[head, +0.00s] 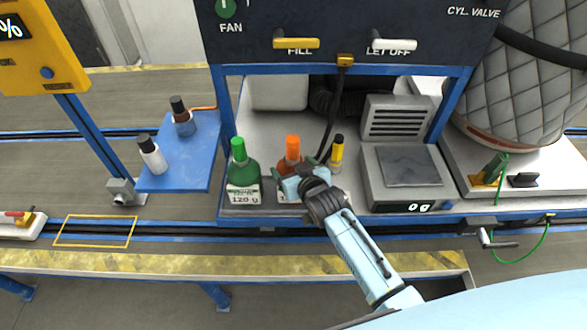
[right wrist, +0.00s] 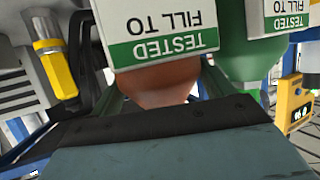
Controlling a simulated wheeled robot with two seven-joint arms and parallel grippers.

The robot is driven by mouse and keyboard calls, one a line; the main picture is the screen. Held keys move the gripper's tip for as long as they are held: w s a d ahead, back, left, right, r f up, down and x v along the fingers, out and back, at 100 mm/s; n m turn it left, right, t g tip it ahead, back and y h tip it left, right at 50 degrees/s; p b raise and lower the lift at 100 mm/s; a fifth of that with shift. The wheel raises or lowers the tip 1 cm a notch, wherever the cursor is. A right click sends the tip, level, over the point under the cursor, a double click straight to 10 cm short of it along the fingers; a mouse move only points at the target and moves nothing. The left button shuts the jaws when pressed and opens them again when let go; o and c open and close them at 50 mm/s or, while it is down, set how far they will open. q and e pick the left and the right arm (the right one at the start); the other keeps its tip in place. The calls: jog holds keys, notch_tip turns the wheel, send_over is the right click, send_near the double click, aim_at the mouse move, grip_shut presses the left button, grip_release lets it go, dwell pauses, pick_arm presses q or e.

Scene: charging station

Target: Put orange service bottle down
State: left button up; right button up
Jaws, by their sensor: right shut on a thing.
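The orange service bottle (head: 291,150) has an orange cap and a reddish-brown body with a white label. It is upright at the front of the grey bench shelf (head: 345,185), just right of the green bottle (head: 240,168). My right gripper (head: 298,180) is shut on the orange bottle and hides much of its body. In the right wrist view the orange bottle (right wrist: 165,85) shows between the fingers, with its "TESTED FILL TO" label. I cannot tell whether its base touches the shelf. My left gripper is not in view.
A yellow tube with a black cap (head: 337,152) stands close right of the gripper. The scale (head: 405,195) reading 0 g is further right. A blue side shelf (head: 190,170) at left carries a white bottle (head: 151,156) and a dark-capped bottle (head: 182,118).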

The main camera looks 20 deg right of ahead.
jog(key=shift+w, duration=0.1)
jog(key=o, duration=1.9)
jog(key=shift+f, duration=0.15)
jog(key=shift+r, duration=0.2)
jog(key=p+v, duration=0.1)
jog(key=v, duration=1.1)
